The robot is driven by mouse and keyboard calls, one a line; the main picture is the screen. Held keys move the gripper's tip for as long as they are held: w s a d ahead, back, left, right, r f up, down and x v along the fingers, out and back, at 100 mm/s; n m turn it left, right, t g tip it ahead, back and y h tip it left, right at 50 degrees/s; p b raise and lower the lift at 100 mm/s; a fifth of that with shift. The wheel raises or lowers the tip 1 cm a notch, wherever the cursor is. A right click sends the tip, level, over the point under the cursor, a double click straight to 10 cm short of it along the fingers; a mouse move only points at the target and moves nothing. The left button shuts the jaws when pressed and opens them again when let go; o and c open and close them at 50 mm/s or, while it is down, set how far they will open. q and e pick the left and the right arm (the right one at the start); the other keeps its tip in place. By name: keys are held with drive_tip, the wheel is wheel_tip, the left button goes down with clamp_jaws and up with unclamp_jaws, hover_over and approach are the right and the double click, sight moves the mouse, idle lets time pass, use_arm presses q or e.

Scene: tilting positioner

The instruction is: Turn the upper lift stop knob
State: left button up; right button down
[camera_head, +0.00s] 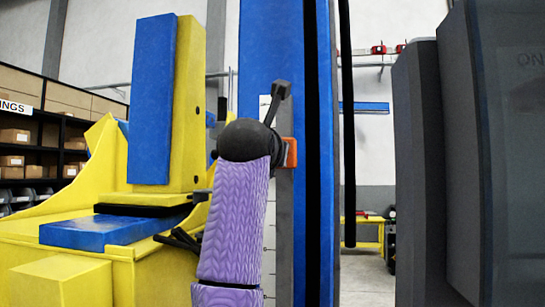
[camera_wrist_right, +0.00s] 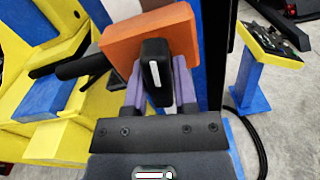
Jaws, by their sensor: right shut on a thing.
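The upper lift stop is an orange block (camera_wrist_right: 150,38), with a black knob (camera_wrist_right: 157,64) bearing a white stripe on its face. In the right wrist view, the two purple fingers of my right gripper (camera_wrist_right: 158,78) stand on either side of this knob and are shut on it. The white stripe runs nearly along the fingers. In the head view the orange block (camera_head: 290,152) shows beside a grey rail, just right of my purple right arm's dark wrist. My left gripper is in neither view.
A tall blue column (camera_head: 270,55) stands behind my arm. The yellow positioner with blue pads (camera_head: 150,100) fills the left. A dark grey cabinet (camera_head: 470,150) stands close at the right. The wrist view also shows a control panel (camera_wrist_right: 268,42) on a blue post.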

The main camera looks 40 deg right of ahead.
drive_tip(key=n+b, duration=0.1)
drive_tip(key=n, duration=0.3)
drive_tip(key=shift+s+n, duration=0.1)
drive_tip(key=shift+n, duration=0.2)
drive_tip(key=n+b, duration=0.1)
drive_tip(key=n, duration=0.4)
drive_tip(key=shift+b, duration=0.3)
drive_tip(key=n+b, duration=0.1)
drive_tip(key=n, duration=0.4)
drive_tip(key=shift+s+d+r+n+b, duration=0.1)
drive_tip(key=shift+n+b, duration=0.25)
drive_tip(key=shift+n, duration=0.05)
drive_tip(key=shift+n+b, duration=0.65)
drive_tip(key=shift+n, duration=1.55)
drive_tip(key=shift+c, duration=2.4)
unclamp_jaws()
drive_tip(key=shift+r, duration=0.1)
